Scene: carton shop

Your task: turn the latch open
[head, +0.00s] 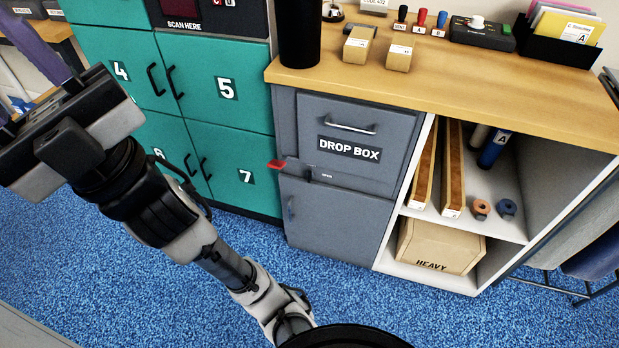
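The latch (291,165) is a dark bar with a red end on the front of the grey drop box cabinet (335,217). It lies roughly level, between the upper DROP BOX door (350,125) and the lower door. Its red end points left, past the cabinet's left edge. A small OPEN label is to the right of its pivot. My gripper (22,85) is at the upper left, well apart from the latch, in front of the teal lockers. Its two purple fingers look spread apart; their tips are at or beyond the picture's edge. I see nothing held between them.
Teal lockers (226,140) stand left of the cabinet. A wooden counter (460,75) above carries a black cylinder (300,35), small cartons and stamps. An open shelf (465,225) on the right holds tubes, nuts and a HEAVY box.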

